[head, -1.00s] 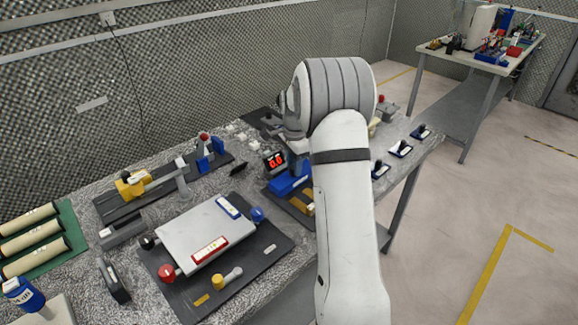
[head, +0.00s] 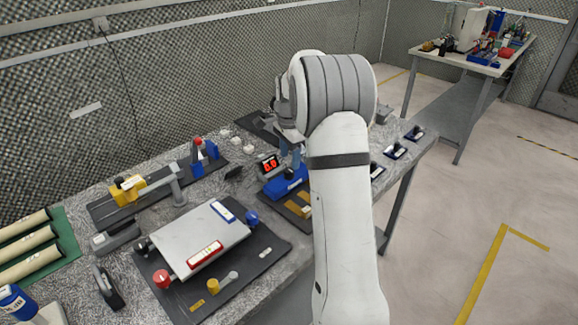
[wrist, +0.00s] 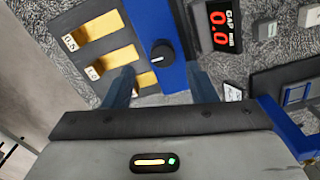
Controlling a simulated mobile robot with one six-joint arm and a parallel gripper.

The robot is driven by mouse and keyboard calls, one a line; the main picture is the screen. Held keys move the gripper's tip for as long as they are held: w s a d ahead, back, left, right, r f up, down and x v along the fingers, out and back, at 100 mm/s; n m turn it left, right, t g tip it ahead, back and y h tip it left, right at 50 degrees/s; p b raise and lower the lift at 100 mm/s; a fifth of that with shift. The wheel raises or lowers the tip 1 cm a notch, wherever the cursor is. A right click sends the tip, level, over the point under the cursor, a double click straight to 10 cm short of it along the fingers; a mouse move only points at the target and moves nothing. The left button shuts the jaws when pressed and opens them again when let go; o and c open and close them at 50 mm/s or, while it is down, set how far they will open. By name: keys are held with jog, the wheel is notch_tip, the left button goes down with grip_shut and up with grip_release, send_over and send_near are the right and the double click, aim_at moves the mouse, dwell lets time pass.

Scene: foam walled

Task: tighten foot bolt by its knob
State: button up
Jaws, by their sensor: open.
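A black round knob (wrist: 162,52) with a white index mark sits on a blue fixture (wrist: 150,18) in the wrist view. I cannot tell for sure whether it is the foot bolt's knob. My gripper (wrist: 160,70) is open, with one blue-grey finger on either side of the knob and nothing visibly held. Whether the fingers touch the knob cannot be told. In the head view my gripper (head: 290,157) hangs over the blue fixture (head: 284,184), and my arm hides part of that area. A red display (wrist: 219,14) beside the fixture reads 0.0, labelled GAP.
Yellow labelled strips (wrist: 104,25) lie on a dark board left of the fixture. In the head view, a grey plate (head: 190,235) with red, blue and black knobs stands to the left. A yellow clamp (head: 127,188) stands behind it. The floor at right is clear.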

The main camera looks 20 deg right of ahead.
aim_at(290, 170)
jog(key=shift+r, duration=1.55)
jog(key=s+a+r+n+t, duration=0.1)
jog(key=s+a+r+n, duration=0.3)
jog(key=s, duration=0.4)
jog(key=s+a+r+n, duration=0.3)
jog(key=s+a+n, duration=0.2)
jog(key=s, duration=0.3)
jog(key=s+a+f+n, duration=0.1)
jog(key=s+n, duration=0.1)
jog(key=s, duration=0.3)
jog(key=s+a+f+n+t, duration=0.1)
jog(key=s+a+n, duration=0.1)
jog(key=s, duration=0.3)
jog(key=s+a+f+n, duration=0.2)
jog(key=s+n, duration=0.1)
jog(key=s, duration=0.3)
jog(key=shift+n+t, duration=0.3)
jog(key=shift+t, duration=0.1)
jog(key=shift+a, duration=0.1)
